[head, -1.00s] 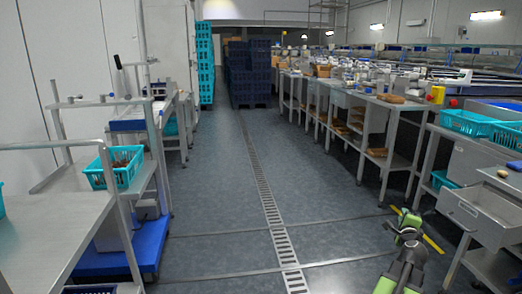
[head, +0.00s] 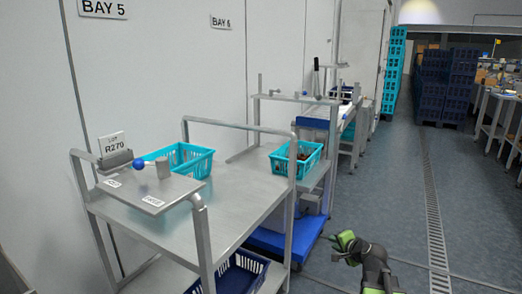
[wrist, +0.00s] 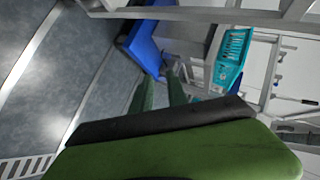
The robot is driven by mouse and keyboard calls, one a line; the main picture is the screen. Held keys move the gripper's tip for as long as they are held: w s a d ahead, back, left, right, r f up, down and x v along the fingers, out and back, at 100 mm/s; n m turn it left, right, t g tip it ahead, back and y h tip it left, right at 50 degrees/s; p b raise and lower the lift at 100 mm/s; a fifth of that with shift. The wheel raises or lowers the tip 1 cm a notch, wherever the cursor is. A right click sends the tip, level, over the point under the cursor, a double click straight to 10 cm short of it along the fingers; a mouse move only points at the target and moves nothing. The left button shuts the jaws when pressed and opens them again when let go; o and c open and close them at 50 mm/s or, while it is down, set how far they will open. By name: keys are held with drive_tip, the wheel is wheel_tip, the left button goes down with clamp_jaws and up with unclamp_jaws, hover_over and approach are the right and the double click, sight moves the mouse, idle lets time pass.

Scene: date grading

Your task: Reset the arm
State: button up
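My green and black arm shows at the lower right of the head view, over the floor. My gripper (head: 338,249) points left there, toward the blue base of a stand. In the wrist view, the two green fingers of my gripper (wrist: 160,88) stand apart with a gap between them. I see nothing held between them.
A steel cart (head: 240,205) with a turquoise basket (head: 190,160) on top stands at the left, a dark blue crate (head: 240,278) below. Behind it, another turquoise basket (head: 283,165) holds dark items above a blue base (head: 280,243). The aisle floor (head: 400,190) at right is clear.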

drive_tip(key=s+a+f+n+g+y, duration=0.1)
drive_tip(key=s+a+f+n+g, duration=0.15)
drive_tip(key=a, duration=0.45)
drive_tip(key=s+a+f+n+g, duration=0.1)
drive_tip(key=s+a+f+n, duration=0.15)
drive_tip(key=a, duration=0.45)
drive_tip(key=s+a+f+n+g+y, duration=0.1)
drive_tip(key=a+f+n+g, duration=0.15)
drive_tip(key=a, duration=0.45)
drive_tip(key=s+d+f+n+g+h, duration=0.2)
drive_tip(key=s+n+g, duration=0.1)
drive_tip(key=s, duration=0.4)
drive_tip(key=s+d+f+n+g+h, duration=0.2)
drive_tip(key=s+n+g, duration=0.1)
drive_tip(key=s, duration=0.3)
wheel_tip(320, 180, up, 38)
drive_tip(key=p, duration=3.8)
drive_tip(key=shift+w, duration=0.15)
drive_tip(key=shift+r+m, duration=0.1)
drive_tip(key=shift+m, duration=0.15)
